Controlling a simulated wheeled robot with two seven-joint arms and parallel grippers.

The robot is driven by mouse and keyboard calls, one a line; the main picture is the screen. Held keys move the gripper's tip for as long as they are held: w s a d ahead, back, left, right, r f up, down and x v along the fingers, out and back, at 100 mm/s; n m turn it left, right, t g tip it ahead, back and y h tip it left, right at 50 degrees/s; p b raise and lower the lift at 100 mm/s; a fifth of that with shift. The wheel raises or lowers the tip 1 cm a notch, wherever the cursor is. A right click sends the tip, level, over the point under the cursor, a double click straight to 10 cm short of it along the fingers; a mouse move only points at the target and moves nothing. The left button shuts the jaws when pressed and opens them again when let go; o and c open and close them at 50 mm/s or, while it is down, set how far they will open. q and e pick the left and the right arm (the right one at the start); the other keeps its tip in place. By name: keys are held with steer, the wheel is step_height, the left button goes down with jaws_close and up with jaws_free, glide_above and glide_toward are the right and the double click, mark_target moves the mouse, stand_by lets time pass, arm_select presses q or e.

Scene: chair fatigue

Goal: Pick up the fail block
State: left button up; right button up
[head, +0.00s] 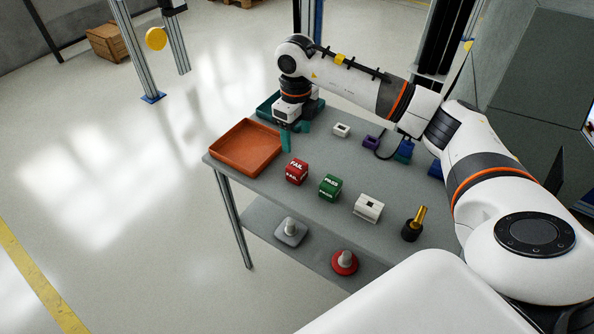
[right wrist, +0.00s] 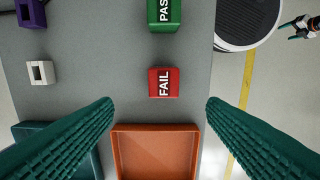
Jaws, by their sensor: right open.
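The fail block (head: 296,171) is a red cube with white FAIL lettering, standing on the grey table just right of the orange tray. In the right wrist view the fail block (right wrist: 164,82) shows beyond the fingertips, about midway between their lines and untouched. My right gripper (head: 295,139) has teal fingers, is open and empty, and hangs near the tray's back right corner. In the right wrist view its fingers (right wrist: 160,106) are spread wide. My left gripper (right wrist: 300,27) seems to show small at the top right, too small to read.
The green pass block (head: 330,187) stands right of the fail block. The orange tray (head: 246,168) is on the left and a teal tray (head: 267,107) behind it. A white part (head: 368,207) and black-and-gold tool (head: 413,226) stand farther right. Bare table surrounds the fail block.

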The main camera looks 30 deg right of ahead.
mark_target(297, 165)
step_height(297, 165, down, 6)
steer(key=shift+a+r+p, duration=0.1)
steer(key=shift+p, duration=0.4)
steer(key=f, duration=0.1)
steer(key=f+p, duration=0.1)
steer(key=f, duration=0.2)
steer(key=shift+s+f, duration=0.15)
steer(key=shift+s, duration=0.2)
steer(key=shift+f, duration=0.45)
steer(key=c, duration=1.1)
